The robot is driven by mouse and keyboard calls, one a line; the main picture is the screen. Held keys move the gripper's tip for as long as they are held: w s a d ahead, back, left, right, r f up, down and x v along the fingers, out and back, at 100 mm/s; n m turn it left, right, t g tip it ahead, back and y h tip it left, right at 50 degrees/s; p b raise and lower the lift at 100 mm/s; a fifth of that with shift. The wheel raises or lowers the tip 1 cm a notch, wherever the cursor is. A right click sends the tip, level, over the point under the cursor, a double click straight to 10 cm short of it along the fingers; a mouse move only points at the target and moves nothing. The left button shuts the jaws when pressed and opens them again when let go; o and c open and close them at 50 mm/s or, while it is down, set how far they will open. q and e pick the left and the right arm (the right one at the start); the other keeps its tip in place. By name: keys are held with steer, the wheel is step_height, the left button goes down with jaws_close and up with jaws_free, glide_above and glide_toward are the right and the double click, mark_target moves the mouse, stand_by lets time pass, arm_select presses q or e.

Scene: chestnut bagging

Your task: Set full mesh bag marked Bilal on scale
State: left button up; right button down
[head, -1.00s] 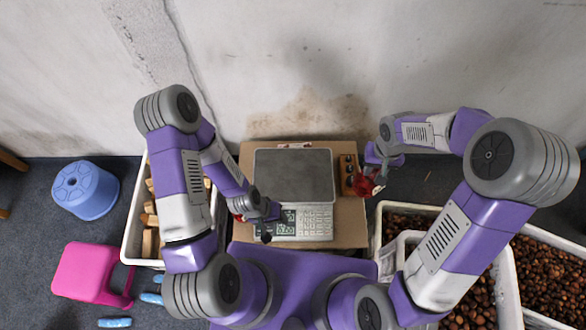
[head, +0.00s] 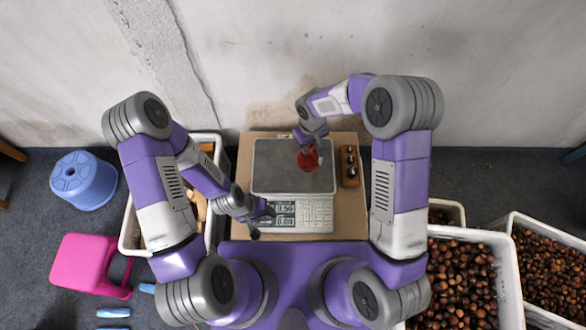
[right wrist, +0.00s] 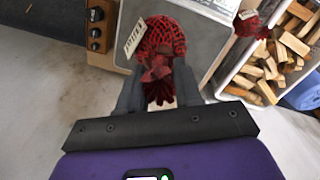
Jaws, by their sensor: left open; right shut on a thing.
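A red mesh bag (head: 308,160) with a small white tag hangs in my right gripper (head: 312,141), over the right part of the scale's grey plate (head: 275,182). In the right wrist view the bag (right wrist: 165,38) is between the two fingers (right wrist: 160,88), its gathered red end towards me. The writing on its tag (right wrist: 134,38) is too small to read. I cannot tell whether the bag touches the plate. My left gripper (head: 258,214) is open and empty beside the scale's display (head: 285,208). A second red bag (right wrist: 247,24) with a tag shows beyond the scale in the right wrist view.
The scale stands on a cardboard box (head: 350,212), with a knobbed wooden block (head: 349,166) to its right. A white crate of wood (head: 128,230) is left, chestnut crates (head: 505,275) are right.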

steer(key=a+f+n, duration=0.3)
steer(key=a+f, duration=0.3)
steer(key=a, duration=0.2)
step_height(320, 180, down, 10)
steer(key=b, duration=0.4)
steer(key=shift+w+a, duration=0.15)
steer(key=shift+w, duration=0.1)
steer(key=shift+f, duration=0.15)
steer(key=c, duration=0.8)
jaws_free()
steer(key=shift+o, duration=0.2)
